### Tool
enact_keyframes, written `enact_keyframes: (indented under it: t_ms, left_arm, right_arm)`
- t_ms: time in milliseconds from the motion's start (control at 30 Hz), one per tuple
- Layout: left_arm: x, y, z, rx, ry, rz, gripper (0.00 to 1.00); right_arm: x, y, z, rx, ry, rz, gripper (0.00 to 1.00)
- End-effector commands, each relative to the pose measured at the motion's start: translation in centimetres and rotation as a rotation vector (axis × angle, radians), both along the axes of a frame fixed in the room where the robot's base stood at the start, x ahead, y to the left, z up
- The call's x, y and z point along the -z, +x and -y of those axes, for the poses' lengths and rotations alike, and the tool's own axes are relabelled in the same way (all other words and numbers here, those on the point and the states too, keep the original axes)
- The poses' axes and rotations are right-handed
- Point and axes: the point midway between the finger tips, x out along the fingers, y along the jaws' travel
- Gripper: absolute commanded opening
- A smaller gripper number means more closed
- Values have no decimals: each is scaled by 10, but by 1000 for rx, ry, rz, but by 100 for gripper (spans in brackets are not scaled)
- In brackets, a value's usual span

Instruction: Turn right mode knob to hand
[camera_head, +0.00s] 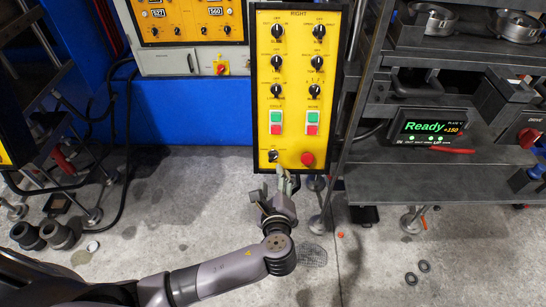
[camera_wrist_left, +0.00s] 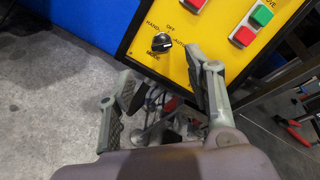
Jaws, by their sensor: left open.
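The right mode knob (camera_head: 272,156) is a black rotary knob at the lower left of the yellow panel marked RIGHT (camera_head: 290,140). In the left wrist view the mode knob (camera_wrist_left: 161,43) sits between HAND on its left, OFF above and AUTO on its right, with MODE below. A pale mark shows on its right side, but its exact setting is hard to tell. My left gripper (camera_head: 283,181) is just below the panel's lower edge. In the left wrist view the gripper (camera_wrist_left: 162,85) is open and empty, its fingers apart below the knob. My right gripper is out of view.
A red round button (camera_head: 307,158) is right of the knob, with green and red push buttons (camera_head: 276,122) above. The dark press table (camera_head: 430,180) with a Ready display (camera_head: 430,126) stands to the right. A yellow cabinet (camera_head: 190,20) is behind left. The grey floor is open below the panel.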

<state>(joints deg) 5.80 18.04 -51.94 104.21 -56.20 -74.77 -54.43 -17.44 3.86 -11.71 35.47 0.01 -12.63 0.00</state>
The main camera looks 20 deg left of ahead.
Motion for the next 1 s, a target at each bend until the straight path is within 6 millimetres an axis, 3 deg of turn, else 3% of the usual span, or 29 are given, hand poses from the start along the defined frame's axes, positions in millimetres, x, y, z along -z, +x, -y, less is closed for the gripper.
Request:
enact_keyframes:
  t_ms: [300,500,1000]
  left_arm:
    - [18,63,-22,0,2,0,48]
    - [27,88,-30,0,0,-1,48]
    - [32,97,-34,1,-3,-2,45]
  right_arm:
    - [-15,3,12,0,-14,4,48]
    - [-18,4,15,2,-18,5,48]
    - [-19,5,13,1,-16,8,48]
